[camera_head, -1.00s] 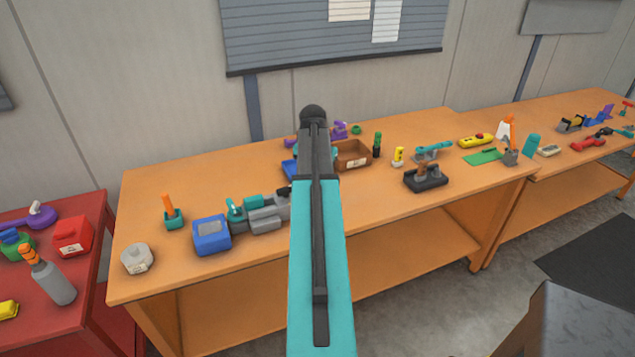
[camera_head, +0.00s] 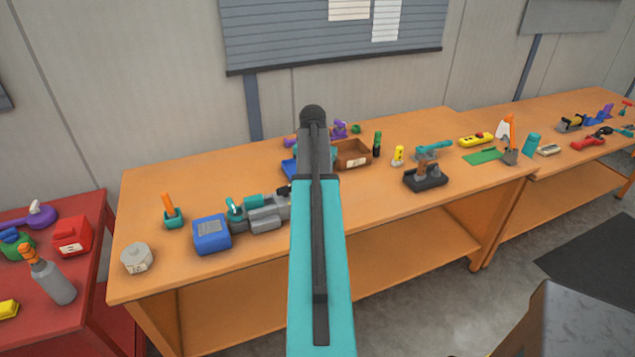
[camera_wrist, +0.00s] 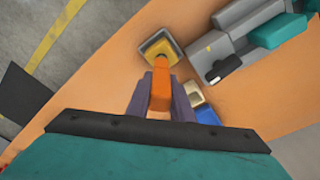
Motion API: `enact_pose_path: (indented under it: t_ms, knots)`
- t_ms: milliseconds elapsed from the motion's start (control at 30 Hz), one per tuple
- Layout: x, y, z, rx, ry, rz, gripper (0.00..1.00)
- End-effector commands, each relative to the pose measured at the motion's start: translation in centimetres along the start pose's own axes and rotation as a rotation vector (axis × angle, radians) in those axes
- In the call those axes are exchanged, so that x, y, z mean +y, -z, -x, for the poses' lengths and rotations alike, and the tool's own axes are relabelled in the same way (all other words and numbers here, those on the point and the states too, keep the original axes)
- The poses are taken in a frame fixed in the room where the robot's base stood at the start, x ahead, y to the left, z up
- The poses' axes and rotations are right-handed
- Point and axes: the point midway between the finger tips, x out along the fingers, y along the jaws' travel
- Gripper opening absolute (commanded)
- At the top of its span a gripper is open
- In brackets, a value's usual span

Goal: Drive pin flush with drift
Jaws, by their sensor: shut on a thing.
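My gripper (camera_wrist: 161,95) shows in the wrist view, its dark fingers shut on an orange-handled tool (camera_wrist: 159,90), which I take to be the drift. The far end of the tool points at a small square block with a yellow top and grey rim (camera_wrist: 153,45). I cannot tell whether the two touch, and no pin can be made out. A grey and teal vise-like device (camera_wrist: 235,45) lies to the right of the block. In the head view my arm hides the gripper and the tool, while the device (camera_head: 262,214) shows left of the arm.
A blue box (camera_head: 212,236), a teal holder with an orange handle (camera_head: 172,218) and a grey round tin (camera_head: 137,258) stand on the left of the orange bench (camera_head: 375,220). A brown bin (camera_head: 352,155) and a black block (camera_head: 426,181) stand right of my arm. The bench front is clear.

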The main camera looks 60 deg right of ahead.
Motion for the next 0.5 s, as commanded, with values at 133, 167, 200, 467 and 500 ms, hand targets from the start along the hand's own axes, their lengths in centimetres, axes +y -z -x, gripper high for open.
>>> enact_pose_path:
  t_ms: [133, 167, 200, 467, 500]
  knots:
    - [0.0, 0.1, 0.9, 0.001, 0.001, 0.0, 0.0]
    - [0.0, 0.1, 1.1, 0.001, 0.001, 0.0, 0.0]
    - [0.0, 0.2, 1.3, 0.001, 0.001, 0.0, 0.0]
    - [0.0, 0.4, 2.6, 0.002, 0.001, 0.0, 0.0]
    - [0.0, 0.4, 2.9, 0.002, 0.001, 0.0, 0.0]
